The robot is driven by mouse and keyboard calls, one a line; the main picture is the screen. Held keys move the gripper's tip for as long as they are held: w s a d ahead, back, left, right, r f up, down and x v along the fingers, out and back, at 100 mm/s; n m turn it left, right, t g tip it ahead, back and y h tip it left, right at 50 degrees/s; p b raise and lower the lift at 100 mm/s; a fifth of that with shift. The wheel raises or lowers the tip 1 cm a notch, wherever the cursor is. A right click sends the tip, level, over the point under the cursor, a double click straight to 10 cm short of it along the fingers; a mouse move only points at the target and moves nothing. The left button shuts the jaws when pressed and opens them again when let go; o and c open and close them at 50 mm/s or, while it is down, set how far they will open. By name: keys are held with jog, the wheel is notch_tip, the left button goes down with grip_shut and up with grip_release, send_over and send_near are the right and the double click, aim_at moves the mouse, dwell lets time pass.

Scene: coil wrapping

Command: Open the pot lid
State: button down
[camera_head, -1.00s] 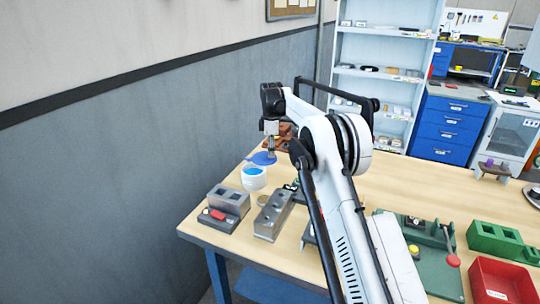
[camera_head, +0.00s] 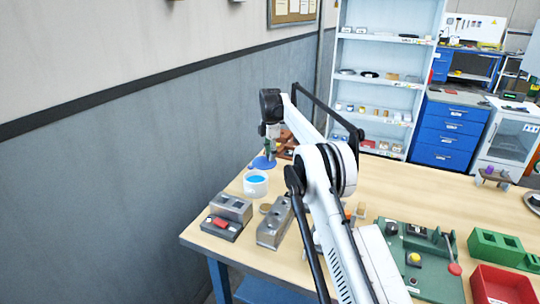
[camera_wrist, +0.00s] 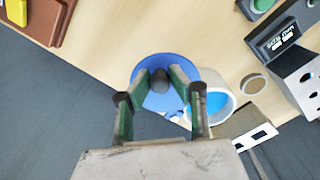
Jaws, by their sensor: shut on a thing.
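The white pot (camera_head: 256,184) stands near the table's left edge with its top open and blue showing inside. It also shows in the wrist view (camera_wrist: 225,112), right of the lid. The round blue lid (camera_head: 262,163) is behind the pot in the head view, beside its mouth rather than covering it. In the wrist view the lid (camera_wrist: 148,72) has a dark knob (camera_wrist: 159,79) at its middle. My gripper (camera_wrist: 160,82) is shut on this knob. In the head view my gripper (camera_head: 269,152) is above the lid. Whether the lid touches the table is unclear.
Grey metal blocks (camera_head: 274,224) and a block with a red part (camera_head: 221,223) stand in front of the pot. Brown holders (camera_head: 287,143) are behind the lid. A green fixture (camera_head: 420,258) and a red bin (camera_head: 500,284) are at right. The wall runs along the left.

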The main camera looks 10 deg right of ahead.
jog(key=c, duration=1.6)
grip_release()
jog(key=shift+o, duration=0.2)
jog(key=shift+r, duration=3.8)
